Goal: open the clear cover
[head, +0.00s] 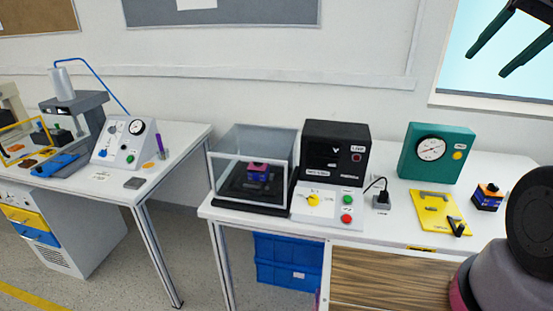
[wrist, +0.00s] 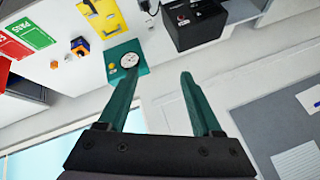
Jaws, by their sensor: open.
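The clear cover (head: 228,172) is a transparent box with pale edges on the left part of the white bench. It stands over a black base (head: 250,206) that holds a small pink and dark block (head: 258,171). The cover looks closed. My gripper (head: 487,58) is at the top right of the head view, in front of the window, high above the bench and far from the cover. In the wrist view my gripper (wrist: 157,88) shows two dark green fingers spread apart with nothing between them. The cover is not in the wrist view.
A second bench (head: 120,192) stands left across a gap. My arm fills the lower right.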

